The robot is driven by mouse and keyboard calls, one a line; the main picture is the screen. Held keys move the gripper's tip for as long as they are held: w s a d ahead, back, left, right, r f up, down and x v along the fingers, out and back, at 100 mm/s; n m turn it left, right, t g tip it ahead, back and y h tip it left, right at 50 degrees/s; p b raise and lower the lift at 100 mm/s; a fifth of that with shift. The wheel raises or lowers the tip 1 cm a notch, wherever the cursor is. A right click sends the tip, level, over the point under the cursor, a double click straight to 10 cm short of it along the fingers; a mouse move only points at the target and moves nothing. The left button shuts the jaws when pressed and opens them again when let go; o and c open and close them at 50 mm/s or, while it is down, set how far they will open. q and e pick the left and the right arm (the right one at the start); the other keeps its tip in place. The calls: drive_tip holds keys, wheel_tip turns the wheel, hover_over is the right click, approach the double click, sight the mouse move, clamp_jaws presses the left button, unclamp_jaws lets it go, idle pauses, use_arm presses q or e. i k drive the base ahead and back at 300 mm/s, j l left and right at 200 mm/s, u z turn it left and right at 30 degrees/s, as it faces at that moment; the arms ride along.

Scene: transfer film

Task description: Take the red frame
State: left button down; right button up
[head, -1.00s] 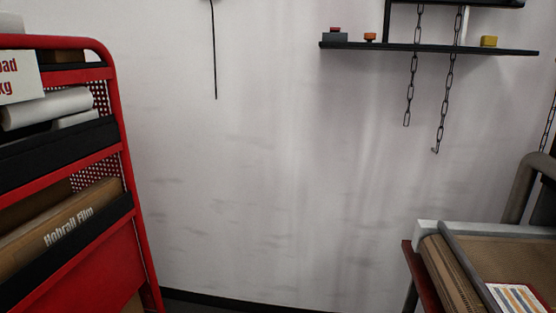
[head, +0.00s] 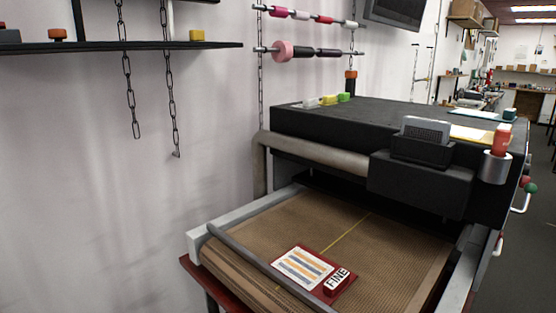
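A red frame (head: 342,291) lies flat near the front edge of the brown mesh conveyor belt (head: 400,240) of a black machine. It holds a white sheet (head: 303,268) with orange and blue-grey stripes. A red block labelled "FINE" (head: 337,281) stands at its right end. Neither of my grippers shows in the head view.
The black machine (head: 330,122) has a grey bar across the belt's front end. Small coloured blocks and an orange-red bottle (head: 502,139) sit on it. A wall shelf (head: 110,46) with hanging chains is at the left. An aisle runs along the right.

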sight(325, 279)
drive_tip(key=i+j+z, duration=0.2)
drive_tip(key=j+z, duration=0.3)
drive_tip(key=i+j+z, duration=0.1)
drive_tip(key=j+z, duration=0.35)
drive_tip(key=j, duration=0.3)
drive_tip(key=j+z, duration=0.5)
drive_tip(key=j, duration=0.45)
drive_tip(key=i+j+z, duration=0.1)
drive_tip(key=j, duration=0.2)
